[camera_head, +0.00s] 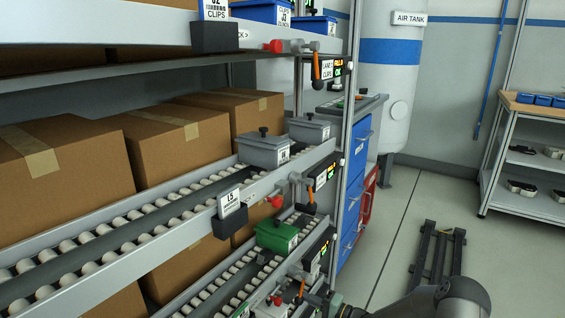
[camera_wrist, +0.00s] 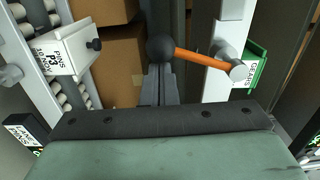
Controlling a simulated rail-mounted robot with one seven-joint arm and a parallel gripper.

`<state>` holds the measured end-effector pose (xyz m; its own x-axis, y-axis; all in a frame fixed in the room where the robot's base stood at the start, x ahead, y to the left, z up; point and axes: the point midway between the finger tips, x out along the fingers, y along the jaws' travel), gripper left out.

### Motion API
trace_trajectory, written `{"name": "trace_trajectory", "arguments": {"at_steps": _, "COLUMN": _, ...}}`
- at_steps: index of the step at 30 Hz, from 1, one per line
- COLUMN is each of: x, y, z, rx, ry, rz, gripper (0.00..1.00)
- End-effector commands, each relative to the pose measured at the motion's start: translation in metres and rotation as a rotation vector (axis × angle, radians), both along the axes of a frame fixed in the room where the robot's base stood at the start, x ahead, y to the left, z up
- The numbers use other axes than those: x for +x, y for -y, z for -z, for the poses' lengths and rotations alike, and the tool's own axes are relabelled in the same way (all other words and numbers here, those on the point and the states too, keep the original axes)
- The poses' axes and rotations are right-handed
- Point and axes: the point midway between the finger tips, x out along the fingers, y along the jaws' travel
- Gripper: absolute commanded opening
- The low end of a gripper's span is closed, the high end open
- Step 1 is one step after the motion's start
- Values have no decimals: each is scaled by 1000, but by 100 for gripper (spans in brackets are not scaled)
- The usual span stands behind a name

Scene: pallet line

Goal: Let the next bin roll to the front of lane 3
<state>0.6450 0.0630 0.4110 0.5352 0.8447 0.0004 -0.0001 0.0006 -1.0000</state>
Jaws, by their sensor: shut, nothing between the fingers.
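In the wrist view, the green bin (camera_wrist: 258,66) is at the right and a white bin (camera_wrist: 80,52) at the left. Between them an orange lever (camera_wrist: 203,58) ends in a black ball knob (camera_wrist: 161,48). The lever also shows small in the head view (camera_head: 301,288). My gripper (camera_wrist: 160,75) is shut and empty, its tips close to the knob; contact is unclear. In the head view my wrist is at the bottom, by the lower lane.
The middle lane carries grey bins (camera_head: 264,148) at its front, with another orange lever (camera_head: 311,197). Cardboard boxes (camera_head: 175,135) stand behind. A lane display (camera_head: 316,253) and posts flank the lower lane. Floor right of the rack is open around a dark frame (camera_head: 436,255).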

Motion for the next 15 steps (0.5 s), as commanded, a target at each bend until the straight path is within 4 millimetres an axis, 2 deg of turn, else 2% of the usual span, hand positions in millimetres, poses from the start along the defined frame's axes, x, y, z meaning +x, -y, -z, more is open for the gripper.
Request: {"name": "trace_trajectory", "arguments": {"at_steps": 15, "x": -16, "y": 39, "z": 0, "rx": -1, "ry": 0, "rz": 2, "gripper": 0}}
